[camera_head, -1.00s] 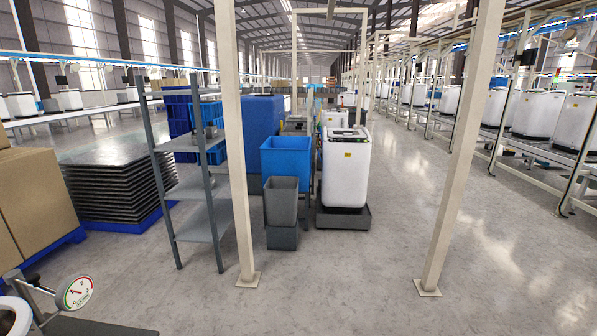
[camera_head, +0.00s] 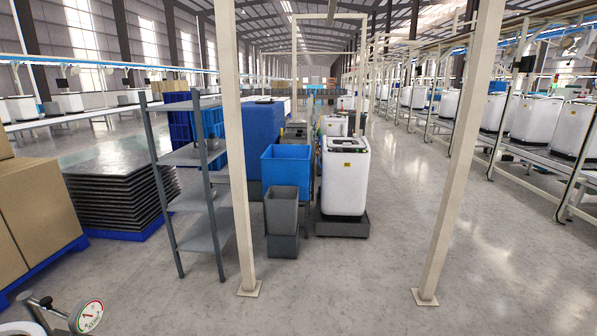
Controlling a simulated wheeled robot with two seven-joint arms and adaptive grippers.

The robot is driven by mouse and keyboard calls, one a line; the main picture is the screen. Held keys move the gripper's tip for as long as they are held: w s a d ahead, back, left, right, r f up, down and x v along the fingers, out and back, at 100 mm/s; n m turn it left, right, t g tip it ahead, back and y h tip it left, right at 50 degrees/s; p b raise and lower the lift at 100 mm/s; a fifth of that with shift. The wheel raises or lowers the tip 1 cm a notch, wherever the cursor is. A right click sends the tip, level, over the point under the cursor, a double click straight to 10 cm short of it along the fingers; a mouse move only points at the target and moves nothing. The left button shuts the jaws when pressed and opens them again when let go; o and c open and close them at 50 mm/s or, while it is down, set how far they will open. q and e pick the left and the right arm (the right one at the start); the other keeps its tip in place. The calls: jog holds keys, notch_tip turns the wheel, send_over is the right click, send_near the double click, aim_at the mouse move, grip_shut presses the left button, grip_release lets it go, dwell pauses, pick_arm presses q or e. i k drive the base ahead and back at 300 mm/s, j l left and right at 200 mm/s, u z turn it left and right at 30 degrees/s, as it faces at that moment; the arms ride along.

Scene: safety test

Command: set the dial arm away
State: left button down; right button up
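The dial (camera_head: 88,316), a round white gauge face with a red and green scale, shows at the lower left corner. It sits at the end of a short grey metal arm (camera_head: 54,309) with a dark knob at its far end. The dial's lower edge is close to the bottom of the picture. Part of a white rounded thing (camera_head: 20,329) shows beside it, mostly cut off. What the dial arm is mounted on is hidden below the picture. Neither of my grippers shows.
Cartons (camera_head: 38,210) and a stack of dark sheets (camera_head: 118,198) stand at the left. A grey shelf rack (camera_head: 206,231), grey bin (camera_head: 282,214), blue bin (camera_head: 286,163) and white washing machine (camera_head: 345,180) stand ahead.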

aim_at(86, 315)
jog(key=u, duration=1.75)
